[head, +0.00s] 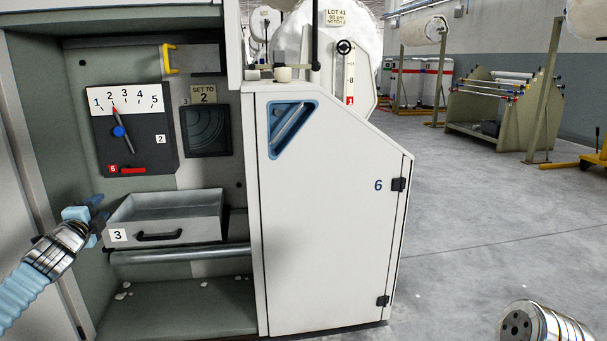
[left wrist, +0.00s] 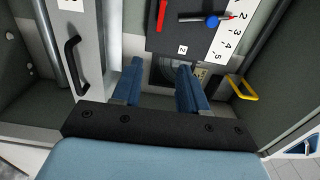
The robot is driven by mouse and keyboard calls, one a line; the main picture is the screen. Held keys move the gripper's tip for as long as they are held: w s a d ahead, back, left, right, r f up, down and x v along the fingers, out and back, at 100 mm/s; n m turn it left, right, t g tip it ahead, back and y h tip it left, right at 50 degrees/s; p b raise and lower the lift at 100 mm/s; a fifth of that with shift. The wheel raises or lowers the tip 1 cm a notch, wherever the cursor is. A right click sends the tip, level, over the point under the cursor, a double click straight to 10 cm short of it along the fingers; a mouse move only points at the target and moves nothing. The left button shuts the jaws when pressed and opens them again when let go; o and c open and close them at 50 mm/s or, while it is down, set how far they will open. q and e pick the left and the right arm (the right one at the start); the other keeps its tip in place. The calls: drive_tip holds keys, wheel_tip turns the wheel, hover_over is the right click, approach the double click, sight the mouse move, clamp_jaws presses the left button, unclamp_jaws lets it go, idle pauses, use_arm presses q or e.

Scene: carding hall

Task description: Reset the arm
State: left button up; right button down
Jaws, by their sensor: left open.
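A dark panel (head: 145,140) with a white scale marked 1 to 5 is on the cabinet's back wall. Its pointer arm turns on a blue hub (head: 119,131), and its red tip (head: 114,109) stands at about 2. A plate (head: 204,94) beside it reads "SET TO 2". My left gripper (head: 99,213) is open by the left end of the drawer marked 3, below the panel. In the left wrist view its blue fingers (left wrist: 160,88) are apart with nothing between them, and the blue hub (left wrist: 212,21) shows beyond. My right gripper is not in view.
The drawer (head: 178,231) stands out with a black handle, above a metal roller (head: 180,256). A yellow handle (head: 168,59) sticks out above the panel. The white door (head: 325,220) marked 6 bounds the opening on the right.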

use_arm(q)
drive_tip(key=w+d+f+m+h, duration=0.2)
drive_tip(key=w+d+f+m, duration=0.15)
drive_tip(key=d, duration=0.25)
drive_tip(key=w+d+f+m+h, duration=0.1)
drive_tip(key=w+d+f+m, duration=0.1)
drive_tip(key=d+f+m, duration=0.4)
drive_tip(key=s+d+f+m+g+h, duration=0.25)
drive_tip(key=d+f+m, duration=0.6)
drive_tip(key=d, duration=0.45)
drive_tip(key=s+d+f+m+g+h, duration=0.1)
drive_tip(key=d+f+m+g+h, duration=0.25)
drive_tip(key=d+f+m, duration=0.65)
drive_tip(key=s+d+f+m+g+h, duration=0.1)
drive_tip(key=s+d+f+m+g, duration=0.3)
drive_tip(key=s+d+f+m, duration=0.75)
drive_tip(key=s+a+f+m+g+y, duration=0.1)
drive_tip(key=s+f+m+g, duration=0.1)
drive_tip(key=s+f+m, duration=0.45)
drive_tip(key=s+a+f+m+g, duration=0.1)
drive_tip(key=s+m+g, duration=0.15)
drive_tip(key=s, duration=0.65)
drive_tip(key=s+a+f+m+g+y, duration=0.1)
drive_tip(key=s+f+m+g, duration=0.1)
drive_tip(key=s+f+m, duration=0.4)
wheel_tip(320, 180, up, 19)
drive_tip(key=s+p, duration=0.2)
drive_tip(key=p, duration=1.5)
drive_tip(key=shift+s+p, duration=0.25)
drive_tip(key=shift+p, duration=0.05)
